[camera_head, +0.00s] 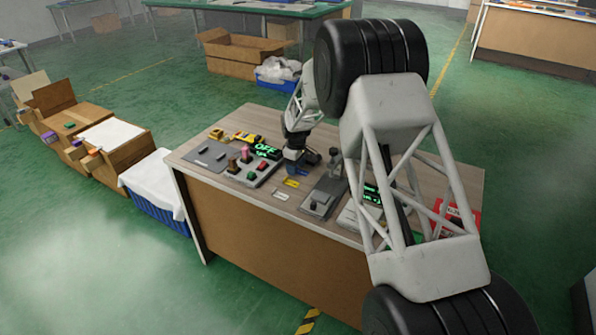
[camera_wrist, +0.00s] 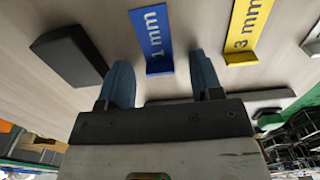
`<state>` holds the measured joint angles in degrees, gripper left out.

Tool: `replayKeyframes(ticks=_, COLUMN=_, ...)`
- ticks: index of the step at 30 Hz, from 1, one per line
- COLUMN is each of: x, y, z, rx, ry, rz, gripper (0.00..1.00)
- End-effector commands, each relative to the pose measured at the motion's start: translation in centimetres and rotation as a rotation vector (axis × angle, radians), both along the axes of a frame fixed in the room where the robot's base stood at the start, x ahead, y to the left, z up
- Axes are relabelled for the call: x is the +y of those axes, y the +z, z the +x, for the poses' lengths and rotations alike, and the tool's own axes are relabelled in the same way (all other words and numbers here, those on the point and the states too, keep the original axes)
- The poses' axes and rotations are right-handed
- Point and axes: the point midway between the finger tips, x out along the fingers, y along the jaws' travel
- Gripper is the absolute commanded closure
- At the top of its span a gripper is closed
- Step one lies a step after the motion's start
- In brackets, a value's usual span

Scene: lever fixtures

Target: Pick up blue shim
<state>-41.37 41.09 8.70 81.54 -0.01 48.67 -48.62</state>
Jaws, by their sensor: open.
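The blue shim (camera_wrist: 152,38), marked "1 mm", lies on the table top in the wrist view, with an upturned lip at its near end. My gripper (camera_wrist: 162,80) is open and empty, with one blue-grey finger on each side of the line of the shim. The shim's near end lies between or just beyond the fingertips; I cannot tell the exact height gap. In the head view my gripper (camera_head: 291,164) is over the middle of the table, and a small part of the blue shim (camera_head: 301,171) shows beside it.
A yellow shim (camera_wrist: 245,30) marked "3 mm" lies to the right of the blue one. A dark block (camera_wrist: 70,55) lies to the left. In the head view a white piece (camera_head: 281,195), a lever fixture (camera_head: 318,203) and a button panel (camera_head: 250,165) stand on the table.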

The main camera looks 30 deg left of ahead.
Motion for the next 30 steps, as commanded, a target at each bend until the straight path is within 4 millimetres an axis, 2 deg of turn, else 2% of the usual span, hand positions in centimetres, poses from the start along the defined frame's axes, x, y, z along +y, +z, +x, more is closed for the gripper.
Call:
replayKeyframes(ticks=5, x=0.01, y=0.01, z=0.0, rx=0.0, ry=0.0, rz=0.0, gripper=0.4)
replayKeyframes(ticks=15, x=0.0, y=0.02, z=0.0, rx=0.0, ry=0.0, rz=0.0, gripper=0.93)
replayKeyframes(ticks=25, x=0.01, y=0.17, z=0.01, rx=0.0, ry=0.0, rz=0.0, gripper=0.94)
replayKeyframes(ticks=30, x=0.02, y=0.95, z=0.02, rx=-0.001, ry=0.0, rz=0.001, gripper=0.94)
